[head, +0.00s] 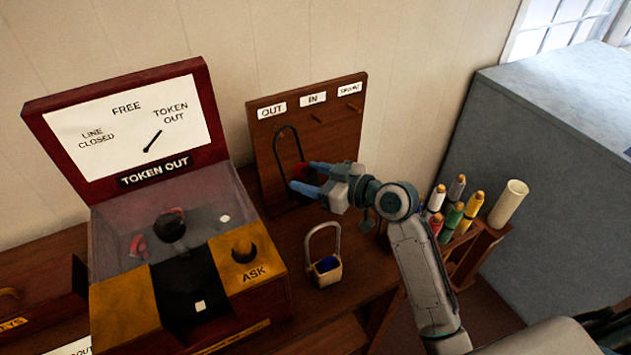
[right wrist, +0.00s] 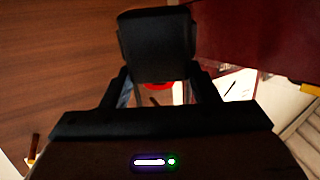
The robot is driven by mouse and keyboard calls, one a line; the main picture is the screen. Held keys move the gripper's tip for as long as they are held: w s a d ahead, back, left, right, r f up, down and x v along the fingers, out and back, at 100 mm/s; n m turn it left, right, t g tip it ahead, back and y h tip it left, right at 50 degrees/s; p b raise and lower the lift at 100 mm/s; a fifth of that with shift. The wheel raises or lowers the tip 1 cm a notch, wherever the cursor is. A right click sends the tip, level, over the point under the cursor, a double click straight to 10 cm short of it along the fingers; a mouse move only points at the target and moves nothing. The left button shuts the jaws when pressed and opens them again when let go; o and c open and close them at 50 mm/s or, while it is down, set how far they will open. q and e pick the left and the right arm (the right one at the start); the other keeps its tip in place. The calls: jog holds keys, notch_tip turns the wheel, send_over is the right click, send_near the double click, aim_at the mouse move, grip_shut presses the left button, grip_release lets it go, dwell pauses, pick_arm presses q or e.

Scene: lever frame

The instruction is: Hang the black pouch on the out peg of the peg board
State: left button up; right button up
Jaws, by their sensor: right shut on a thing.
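The black pouch has a tall thin black loop (head: 276,145) standing upright in front of the peg board (head: 335,132), under the OUT label (head: 272,108). My right gripper (head: 299,178) is shut on the pouch below the loop, close to the board. Red shows between the fingers. In the right wrist view the dark pouch body (right wrist: 155,45) sits between the fingers, with a red patch at its edge. The out peg is hard to make out behind the loop. I cannot tell whether the loop is around it. My left gripper is out of view.
The red token machine (head: 215,130) is at the left. Colored spools (head: 455,215) and a cream cylinder (head: 508,203) stand right of my arm. The IN peg (head: 317,118) is bare.

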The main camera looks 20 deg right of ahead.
jog(key=shift+w+a, duration=0.1)
jog(key=shift+w, duration=0.45)
jog(key=shift+w+a+f+b, duration=0.15)
jog(key=shift+w+f+b, duration=0.45)
jog(key=shift+b, duration=0.15)
jog(key=o, duration=1.2)
jog(key=shift+o, duration=0.2)
jog(key=shift+s+d+b, duration=0.3)
jog(key=shift+s+d, duration=0.15)
jog(key=b+v, duration=0.2)
jog(key=v, duration=0.7)
jog(key=shift+s+d+r+b, duration=0.15)
jog(key=shift+s+r+b, duration=0.05)
jog(key=shift+s+b, duration=0.1)
